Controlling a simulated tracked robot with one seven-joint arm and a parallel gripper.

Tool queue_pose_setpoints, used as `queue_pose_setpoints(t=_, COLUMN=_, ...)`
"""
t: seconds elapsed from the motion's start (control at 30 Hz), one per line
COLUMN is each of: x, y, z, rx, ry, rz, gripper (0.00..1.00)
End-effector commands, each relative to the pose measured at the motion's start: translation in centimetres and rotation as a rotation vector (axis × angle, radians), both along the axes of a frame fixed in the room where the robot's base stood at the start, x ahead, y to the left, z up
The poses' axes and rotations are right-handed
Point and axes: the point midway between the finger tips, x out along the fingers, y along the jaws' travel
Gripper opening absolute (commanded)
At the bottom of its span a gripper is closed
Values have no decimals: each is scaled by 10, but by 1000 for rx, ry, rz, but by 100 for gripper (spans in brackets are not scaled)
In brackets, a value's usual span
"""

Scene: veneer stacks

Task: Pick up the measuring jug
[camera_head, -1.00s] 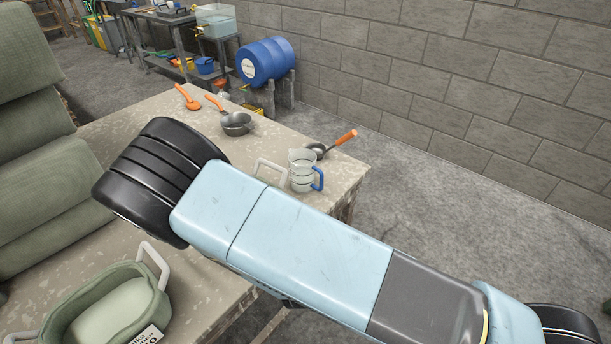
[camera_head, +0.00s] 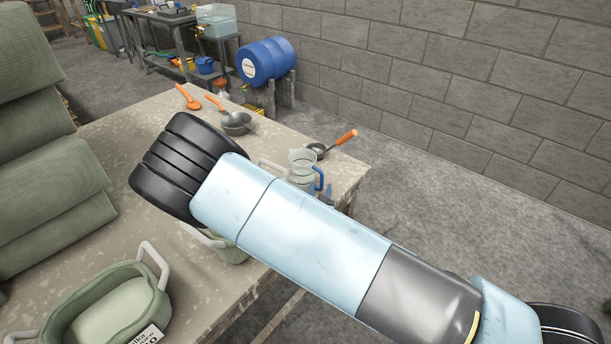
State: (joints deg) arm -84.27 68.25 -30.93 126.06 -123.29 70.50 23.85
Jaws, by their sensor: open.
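The measuring jug (camera_head: 302,161) is clear with dark markings and a blue handle on its right side. It stands upright near the right edge of the stone-topped table (camera_head: 110,215). My light blue arm crosses in front and hides its lower part. My gripper is not visible; my arm link covers the area below and left of the jug. A small blue-grey piece shows just right of the jug's base, and I cannot tell what it is.
A ladle (camera_head: 340,141) and a pan (camera_head: 236,124), both orange-handled, and an orange spoon (camera_head: 187,97) lie behind. A green basin (camera_head: 108,310) is at front left. A second green container (camera_head: 228,250) is mostly hidden under my arm. Green cushions (camera_head: 45,190) stand left.

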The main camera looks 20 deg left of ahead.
Motion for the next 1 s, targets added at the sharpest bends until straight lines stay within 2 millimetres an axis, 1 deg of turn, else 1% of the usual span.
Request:
queue_pose_setpoints(t=0.03, x=6, y=0, z=0, rx=-1, ry=0, rz=-1, gripper=43)
queue_pose_setpoints(t=0.1, x=10, y=1, z=0, rx=-1, ry=0, rz=0, gripper=43)
queue_pose_setpoints(t=0.3, x=11, y=2, z=0, rx=-1, ry=1, rz=1, gripper=43)
queue_pose_setpoints(t=0.37, x=11, y=2, z=0, rx=-1, ry=1, rz=1, gripper=39)
queue_pose_setpoints(t=0.77, x=11, y=2, z=0, rx=-1, ry=1, rz=0, gripper=0)
queue_pose_setpoints(t=1.0, x=11, y=2, z=0, rx=-1, ry=1, rz=0, gripper=0)
